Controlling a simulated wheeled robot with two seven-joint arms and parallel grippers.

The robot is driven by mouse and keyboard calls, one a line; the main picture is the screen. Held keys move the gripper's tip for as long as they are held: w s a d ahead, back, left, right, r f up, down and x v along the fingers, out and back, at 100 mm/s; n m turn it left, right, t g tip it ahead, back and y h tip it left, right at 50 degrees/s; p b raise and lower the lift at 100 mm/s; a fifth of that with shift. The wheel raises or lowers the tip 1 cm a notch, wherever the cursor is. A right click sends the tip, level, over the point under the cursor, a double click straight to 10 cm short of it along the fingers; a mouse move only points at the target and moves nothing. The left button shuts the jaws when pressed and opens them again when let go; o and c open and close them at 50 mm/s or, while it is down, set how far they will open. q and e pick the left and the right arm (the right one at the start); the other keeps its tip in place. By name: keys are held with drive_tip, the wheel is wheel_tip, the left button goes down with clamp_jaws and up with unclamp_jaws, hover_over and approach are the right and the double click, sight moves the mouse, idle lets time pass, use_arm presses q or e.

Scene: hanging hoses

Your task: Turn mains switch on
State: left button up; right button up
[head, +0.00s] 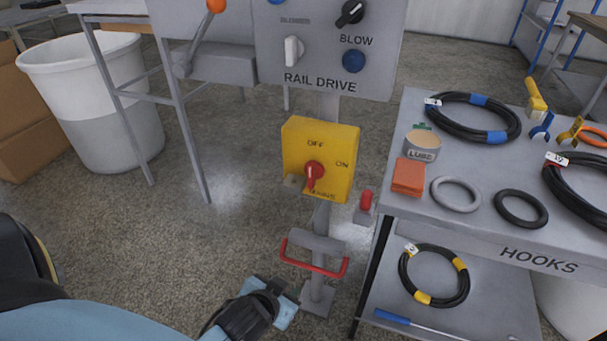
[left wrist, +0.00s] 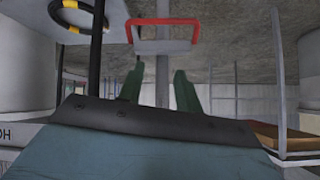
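The mains switch is a yellow box (head: 345,180) on a grey post in the middle of the head view. Its red knob (head: 313,173) has its handle pointing down, towards the lettering at the bottom of the box. OFF is printed above the knob and ON to its upper right. My left gripper (head: 276,300) is low, near the foot of the post, below and left of the switch and apart from it. In the left wrist view its two green fingers (left wrist: 158,90) are spread with nothing between them. My right gripper is not in view.
A red-edged bracket (head: 315,265) sticks out from the post above my left gripper; it also shows in the left wrist view (left wrist: 165,45). A grey control panel (head: 325,85) is above the switch. The HOOKS table (head: 470,225), carrying hoses and tools, stands right. Open floor lies left.

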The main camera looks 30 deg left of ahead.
use_arm(q)
wheel_tip(320, 180, up, 12)
drive_tip(key=w+n+t+y+b, duration=0.1)
drive_tip(key=w+n+t+b, duration=0.15)
drive_tip(key=t, duration=0.25)
drive_tip(key=t+y, duration=0.1)
drive_tip(key=t, duration=0.2)
approach(310, 169)
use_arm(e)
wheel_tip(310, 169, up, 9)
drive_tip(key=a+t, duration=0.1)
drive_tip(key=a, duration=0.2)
use_arm(q)
drive_tip(key=b+x, duration=0.1)
drive_tip(key=x, duration=0.7)
drive_tip(key=shift+f+b, duration=0.1)
drive_tip(key=shift+b, duration=0.25)
drive_tip(key=shift+w+a, duration=0.1)
drive_tip(key=shift+w, duration=0.65)
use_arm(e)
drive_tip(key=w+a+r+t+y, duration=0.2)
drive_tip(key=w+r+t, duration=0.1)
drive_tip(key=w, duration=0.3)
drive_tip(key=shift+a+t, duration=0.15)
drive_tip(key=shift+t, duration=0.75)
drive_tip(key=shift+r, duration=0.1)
use_arm(q)
clamp_jaws()
